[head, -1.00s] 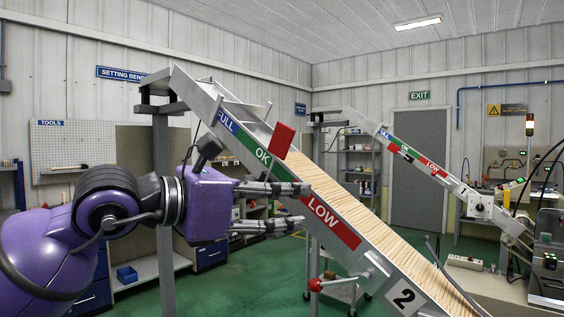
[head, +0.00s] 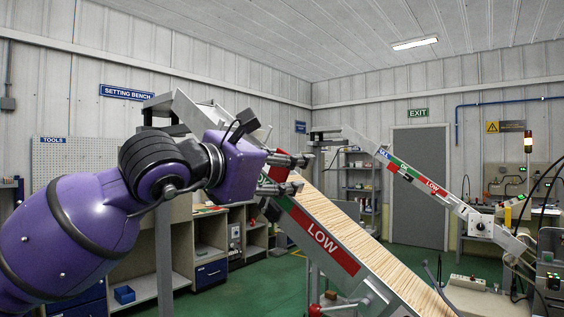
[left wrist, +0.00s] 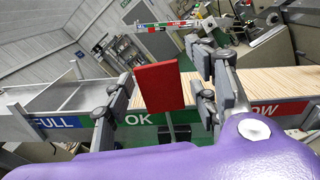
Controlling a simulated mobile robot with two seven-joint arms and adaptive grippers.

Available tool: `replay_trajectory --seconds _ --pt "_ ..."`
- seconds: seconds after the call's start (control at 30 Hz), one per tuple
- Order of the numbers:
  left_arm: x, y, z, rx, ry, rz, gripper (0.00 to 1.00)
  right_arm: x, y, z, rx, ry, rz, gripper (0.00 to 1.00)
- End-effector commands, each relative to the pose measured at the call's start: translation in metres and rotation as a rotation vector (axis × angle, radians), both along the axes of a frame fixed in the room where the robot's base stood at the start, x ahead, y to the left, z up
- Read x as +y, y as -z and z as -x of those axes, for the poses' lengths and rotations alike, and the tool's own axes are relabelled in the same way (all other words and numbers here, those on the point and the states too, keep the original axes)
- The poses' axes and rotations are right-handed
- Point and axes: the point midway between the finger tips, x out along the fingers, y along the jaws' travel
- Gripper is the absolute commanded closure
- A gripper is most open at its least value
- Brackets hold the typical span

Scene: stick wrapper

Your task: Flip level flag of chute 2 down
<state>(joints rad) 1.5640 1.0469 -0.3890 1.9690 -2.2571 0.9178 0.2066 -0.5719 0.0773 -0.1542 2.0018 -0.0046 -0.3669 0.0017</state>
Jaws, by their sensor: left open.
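The red level flag (left wrist: 159,87) stands up from the chute's side rail, by the green OK band (left wrist: 138,119). In the head view only part of the flag (head: 281,166) shows, among my fingers. My left gripper (head: 299,174) is open around the flag. In the left wrist view one finger is on the flag's left and two are on its right, with gaps between them and the flag. The near chute (head: 318,237), full of pale sticks, slopes down to the right with a red LOW band. My right gripper is in neither view.
A red ball knob (head: 315,310) is below the near chute. A second chute (head: 413,178) with its own coloured bands stands farther back at right. A shelf bench (head: 208,250) stands behind my left arm. Green floor is open beyond.

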Motion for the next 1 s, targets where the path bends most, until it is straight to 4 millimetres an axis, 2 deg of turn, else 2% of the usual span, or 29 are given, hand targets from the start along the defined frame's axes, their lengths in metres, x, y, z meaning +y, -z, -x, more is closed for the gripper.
replay_trajectory --seconds 0.2,0.6,0.8,1.0 --pt "0.000 0.001 0.000 0.001 0.001 0.001 0.48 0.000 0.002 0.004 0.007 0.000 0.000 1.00" --pt "0.000 0.001 0.000 0.001 0.001 0.001 1.00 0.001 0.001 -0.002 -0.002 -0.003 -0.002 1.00" --pt "0.002 0.000 -0.002 0.012 0.000 0.017 1.00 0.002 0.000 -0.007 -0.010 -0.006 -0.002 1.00" --pt "0.015 -0.006 -0.012 0.124 0.001 0.168 1.00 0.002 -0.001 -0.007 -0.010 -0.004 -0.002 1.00"
